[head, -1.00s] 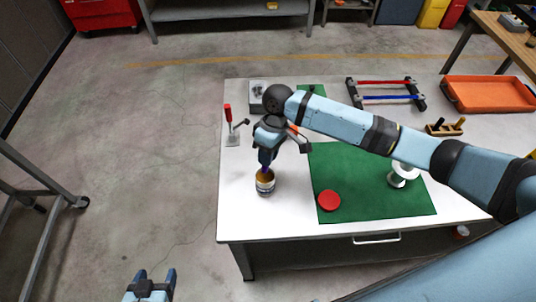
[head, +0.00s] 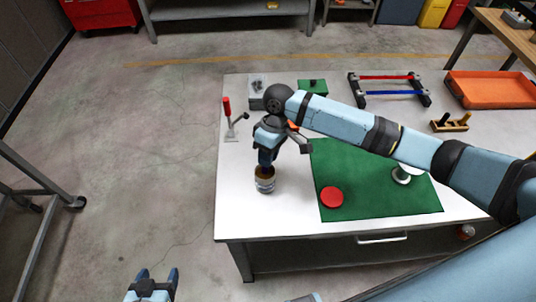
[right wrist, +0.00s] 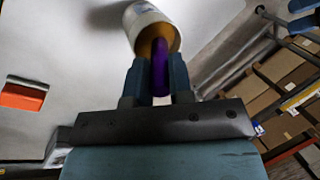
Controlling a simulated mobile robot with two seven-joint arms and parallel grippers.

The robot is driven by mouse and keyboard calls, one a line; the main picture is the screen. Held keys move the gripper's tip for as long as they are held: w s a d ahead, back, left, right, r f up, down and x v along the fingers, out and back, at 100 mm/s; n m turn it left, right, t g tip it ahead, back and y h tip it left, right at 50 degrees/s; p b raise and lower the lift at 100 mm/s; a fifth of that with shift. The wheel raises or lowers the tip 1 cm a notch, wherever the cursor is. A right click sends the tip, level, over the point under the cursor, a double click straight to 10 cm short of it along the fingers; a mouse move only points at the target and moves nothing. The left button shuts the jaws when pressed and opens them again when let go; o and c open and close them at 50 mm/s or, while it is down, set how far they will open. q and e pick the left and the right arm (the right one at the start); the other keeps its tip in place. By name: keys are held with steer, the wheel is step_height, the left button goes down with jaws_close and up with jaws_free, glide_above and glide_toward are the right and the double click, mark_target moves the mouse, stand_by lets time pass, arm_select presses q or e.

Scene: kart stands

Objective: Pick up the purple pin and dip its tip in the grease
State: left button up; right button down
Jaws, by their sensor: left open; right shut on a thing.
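My right gripper (head: 265,163) is shut on the purple pin (right wrist: 160,68), directly above the grease jar (head: 264,186). The jar is small, with a pale body and amber grease, and stands on the white table near its left front edge. In the right wrist view the pin lies between the fingers (right wrist: 157,82), and its far end reaches the mouth of the jar (right wrist: 147,18), over the amber grease. How deep the tip sits is hard to tell. My left gripper (head: 152,278) is open and empty, low in front, away from the table.
A green mat (head: 365,195) holds a red disc (head: 332,197) and a white spool-like part (head: 402,175). A red-handled clamp (head: 228,112) stands at the left. A rack with red and blue bars (head: 390,88) and an orange tray (head: 492,90) are at the back right.

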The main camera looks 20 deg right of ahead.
steer(key=shift+f, duration=0.4)
stand_by(0.4)
steer(key=shift+f, duration=0.1)
stand_by(0.5)
steer(key=shift+s+f+p, duration=0.15)
steer(key=shift+p, duration=0.3)
stand_by(1.9)
